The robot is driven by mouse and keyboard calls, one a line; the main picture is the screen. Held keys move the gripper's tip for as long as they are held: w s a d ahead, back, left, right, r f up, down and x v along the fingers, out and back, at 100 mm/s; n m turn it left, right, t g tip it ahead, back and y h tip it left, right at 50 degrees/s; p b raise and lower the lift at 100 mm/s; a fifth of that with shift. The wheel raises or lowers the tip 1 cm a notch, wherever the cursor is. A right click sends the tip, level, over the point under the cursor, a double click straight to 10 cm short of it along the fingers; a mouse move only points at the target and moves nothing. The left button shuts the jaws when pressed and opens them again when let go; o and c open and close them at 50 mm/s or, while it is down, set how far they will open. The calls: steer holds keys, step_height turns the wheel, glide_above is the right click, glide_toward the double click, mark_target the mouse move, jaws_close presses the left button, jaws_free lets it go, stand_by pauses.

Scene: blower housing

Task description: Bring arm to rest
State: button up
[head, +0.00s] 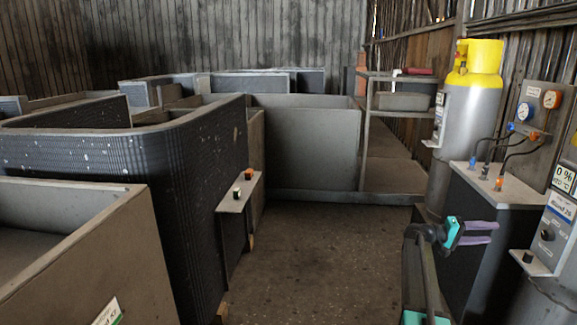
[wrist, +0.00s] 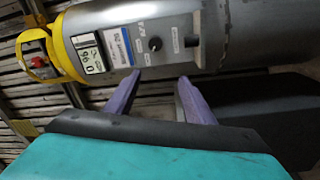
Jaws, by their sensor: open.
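My gripper (head: 493,233) shows at the lower right of the head view, with a teal body and two purple fingers pointing right. It is open and empty, in front of a dark grey box-shaped unit. In the wrist view my gripper (wrist: 160,78) has its two fingers apart with nothing between them. Beyond the fingertips is a grey cylinder with a yellow top (wrist: 135,45), lying sideways in that picture, with a label and a black knob on its panel. I cannot tell the exact gap between fingertips and cylinder.
A grey cylinder with a yellow cap (head: 462,130) stands at the right. A dark unit with hoses (head: 497,190) and a gauge panel (head: 540,105) are beside it. Ribbed dark housings (head: 190,170) fill the left, with a small button shelf (head: 240,192). The middle floor (head: 310,255) is clear.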

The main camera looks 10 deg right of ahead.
steer(key=w+a+f+n+t+p, duration=0.3)
steer(key=w+a+f+n+p, duration=0.15)
steer(key=a+f, duration=0.85)
steer(key=s+a+f+n+y+p, duration=0.1)
steer(key=s+a+f+y+p, duration=0.15)
steer(key=a+f, duration=0.6)
steer(key=s+a+f+n+y+p, duration=0.15)
steer(key=s+a+f, duration=0.25)
steer(key=a+f, duration=0.4)
steer(key=s+a+f+y+p, duration=0.1)
steer(key=s+a+f+y, duration=0.1)
steer(key=s+a+f, duration=0.35)
steer(key=s+a+f+g+y+p, duration=0.1)
steer(key=s+a+f+y, duration=0.1)
steer(key=s+a, duration=0.55)
steer(key=s+a+f+y+p, duration=0.1)
steer(key=s+a+f+y, duration=0.15)
steer(key=s+a, duration=0.4)
steer(key=s+a+f+g+y, duration=0.2)
steer(key=s+a+y, duration=0.5)
steer(key=s+a, duration=0.6)
steer(key=a, duration=0.4)
steer(key=shift+s+p, duration=0.3)
steer(key=shift+s, duration=0.1)
steer(key=shift+a, duration=0.1)
